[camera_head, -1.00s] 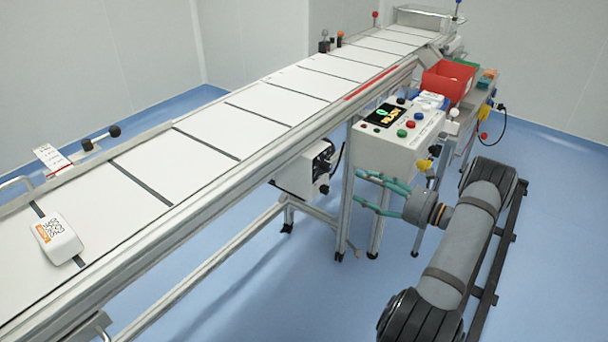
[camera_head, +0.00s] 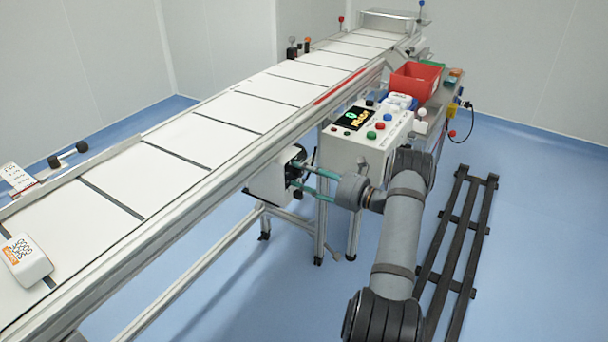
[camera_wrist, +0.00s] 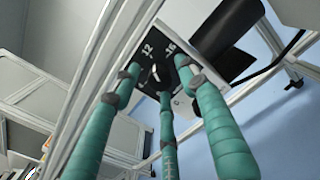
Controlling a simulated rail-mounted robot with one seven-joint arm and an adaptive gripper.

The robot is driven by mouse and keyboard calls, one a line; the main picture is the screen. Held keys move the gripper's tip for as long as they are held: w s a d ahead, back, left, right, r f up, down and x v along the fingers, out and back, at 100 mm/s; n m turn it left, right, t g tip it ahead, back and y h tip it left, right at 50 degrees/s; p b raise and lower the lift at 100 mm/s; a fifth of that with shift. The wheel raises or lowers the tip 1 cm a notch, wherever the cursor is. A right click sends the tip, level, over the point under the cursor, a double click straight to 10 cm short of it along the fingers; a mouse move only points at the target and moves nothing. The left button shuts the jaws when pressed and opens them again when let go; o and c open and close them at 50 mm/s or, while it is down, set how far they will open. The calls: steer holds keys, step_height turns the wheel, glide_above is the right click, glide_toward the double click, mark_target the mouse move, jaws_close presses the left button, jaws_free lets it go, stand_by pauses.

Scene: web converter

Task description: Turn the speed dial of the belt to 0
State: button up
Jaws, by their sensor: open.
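The speed dial (camera_wrist: 157,72) is a dark knob on a black panel (camera_wrist: 147,50) with white numbers; 12 and 16 are legible. In the head view the panel sits on the white drive box (camera_head: 265,184) under the belt. My gripper (camera_head: 296,175) is open in front of this panel, and its teal fingers reach toward it from the right. In the wrist view my gripper's (camera_wrist: 158,80) teal fingers stand spread around the knob. I cannot tell whether they touch it. The pointer's setting is unclear, and the fingers partly hide the panel.
The white belt (camera_head: 210,128) and its metal frame run above the drive box. A control box (camera_head: 358,145) with coloured buttons stands just behind my wrist. A red bin (camera_head: 415,82) sits further back. A white labelled package (camera_head: 26,261) lies on the belt. Frame legs stand close to my fingers.

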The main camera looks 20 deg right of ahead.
steer(key=shift+c, duration=1.1)
steer(key=c, duration=0.8)
jaws_close()
